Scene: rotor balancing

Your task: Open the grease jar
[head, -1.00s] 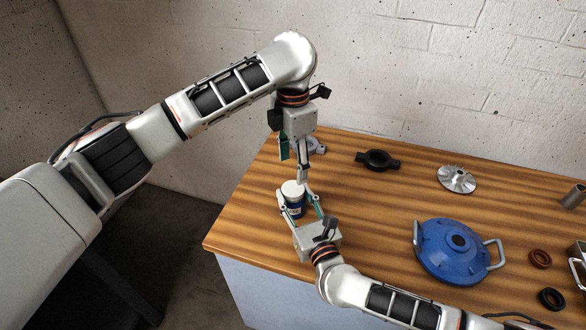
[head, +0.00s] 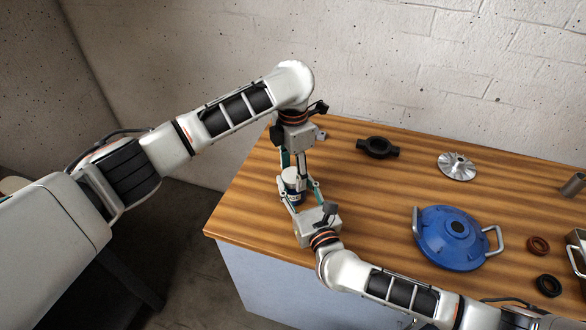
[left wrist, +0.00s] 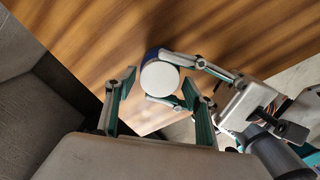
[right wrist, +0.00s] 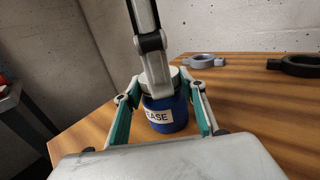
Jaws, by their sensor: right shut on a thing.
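The grease jar (right wrist: 165,118) is a blue jar with a white lid and a label reading "EASE". It stands upright near the table's left end. My right gripper (right wrist: 167,92) is shut on the jar's body, a finger on either side. My left gripper (left wrist: 159,83) points down from above and is open. Its fingers are on either side of the white lid (left wrist: 160,78) in the left wrist view, and I cannot tell whether they touch it. In the head view my left gripper (head: 293,166) partly hides the jar (head: 291,181).
On the wooden table (head: 350,205) are a black ring clamp (head: 378,148), a silver impeller (head: 456,167), a blue housing with handles (head: 452,238), a brown ring (head: 538,246) and a black ring (head: 549,285).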

